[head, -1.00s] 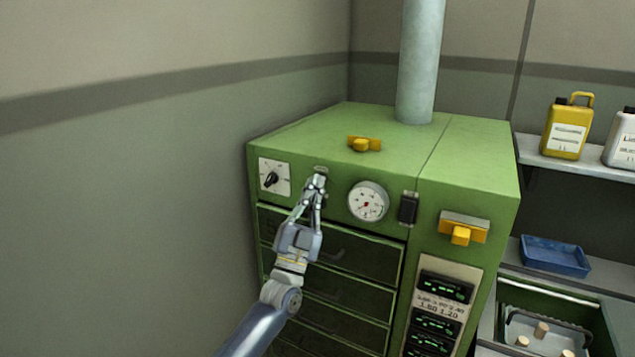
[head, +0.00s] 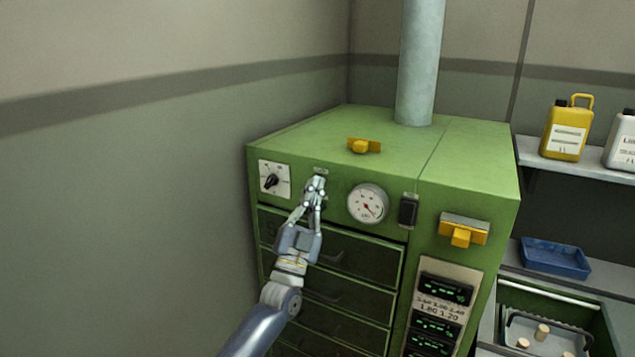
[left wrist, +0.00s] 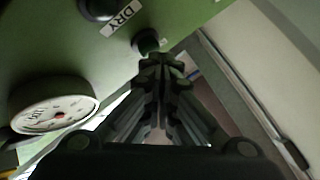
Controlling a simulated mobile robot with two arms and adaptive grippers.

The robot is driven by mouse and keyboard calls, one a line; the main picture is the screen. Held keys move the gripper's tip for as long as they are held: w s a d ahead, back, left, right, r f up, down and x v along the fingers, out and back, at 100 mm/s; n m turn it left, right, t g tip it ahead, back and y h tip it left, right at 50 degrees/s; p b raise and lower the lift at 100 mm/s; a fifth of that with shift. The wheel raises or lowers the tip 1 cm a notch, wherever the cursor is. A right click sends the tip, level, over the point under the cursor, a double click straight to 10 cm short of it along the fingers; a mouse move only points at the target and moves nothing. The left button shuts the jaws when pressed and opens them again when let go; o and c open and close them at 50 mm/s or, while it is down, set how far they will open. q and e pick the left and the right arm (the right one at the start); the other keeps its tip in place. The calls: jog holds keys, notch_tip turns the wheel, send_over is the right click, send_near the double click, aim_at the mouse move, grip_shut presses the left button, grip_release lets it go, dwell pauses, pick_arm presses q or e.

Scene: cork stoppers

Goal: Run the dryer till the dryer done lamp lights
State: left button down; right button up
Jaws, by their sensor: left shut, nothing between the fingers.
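The green dryer cabinet (head: 470,145) stands against the back wall. My left gripper (head: 316,184) is shut and empty, its tips at the upper front panel, between the dial switch (head: 270,181) and the round gauge (head: 367,204). In the left wrist view the closed fingers (left wrist: 160,65) reach to a small dark green round piece (left wrist: 146,40); I cannot tell whether they touch it. A dark round piece (left wrist: 100,8) sits beside a DRY label (left wrist: 121,17). Neither round piece looks lit. The gripper partly hides this spot in the head view. My right gripper is out of view.
Drawers fill the cabinet front below the panel. A black switch (head: 408,211), a yellow handle (head: 463,231) and green displays (head: 445,289) are to the right. A duct (head: 420,65) rises from the top. A blue tray (head: 556,258) and a yellow jug (head: 565,130) rest on shelves.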

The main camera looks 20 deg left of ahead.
pick_arm(q)
jog(key=shift+s, duration=0.6)
jog(key=shift+p, duration=0.3)
jog(key=s+p, duration=0.2)
jog(key=s, duration=0.1)
jog(key=s+p, duration=0.1)
jog(key=s, duration=0.1)
jog(key=shift+a, duration=0.25)
